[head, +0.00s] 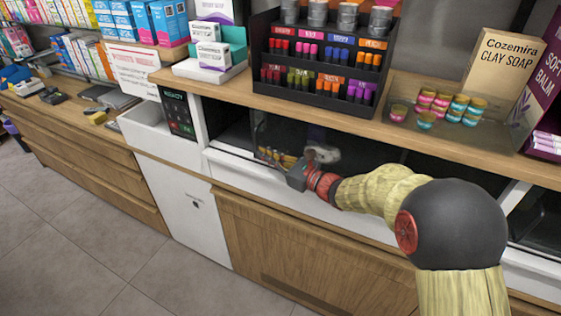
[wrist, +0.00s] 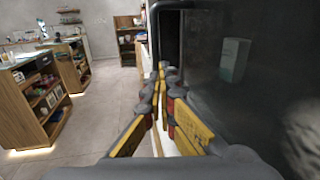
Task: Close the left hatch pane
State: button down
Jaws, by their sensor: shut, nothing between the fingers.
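The left hatch pane (head: 290,133) is a dark, glossy sheet under the wooden counter top in the head view. A dark open gap (head: 232,138) shows to the left of its edge, beside the white post. My gripper (head: 268,154) is in front of the pane's lower left part, its yellow fingers pointing left. In the wrist view, the pane (wrist: 235,95) fills the right side and reflects a pale box. My gripper's fingers (wrist: 162,72) are together and empty, close beside the pane. I cannot tell whether they touch it.
A black display rack (head: 322,100), small jars (head: 440,108) and a clay soap box (head: 503,62) stand on the counter above. A payment terminal (head: 178,112) is mounted left of the hatch. The wrist view shows open floor (wrist: 95,95) and shelf units (wrist: 30,105) on the left.

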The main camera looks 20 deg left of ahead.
jog(key=s+x, duration=0.1)
jog(key=x, duration=0.5)
jog(key=s+b+x, duration=0.1)
jog(key=x, duration=0.5)
jog(key=s+a+b+x, duration=0.1)
jog(key=x, duration=0.5)
jog(key=shift+s+a+f, duration=0.2)
jog(key=shift+s+a, duration=0.05)
jog(key=shift+s, duration=0.05)
jog(key=shift+a, duration=0.25)
jog(key=shift+a+r, duration=0.1)
jog(key=shift+r, duration=0.1)
jog(key=shift+w, duration=0.1)
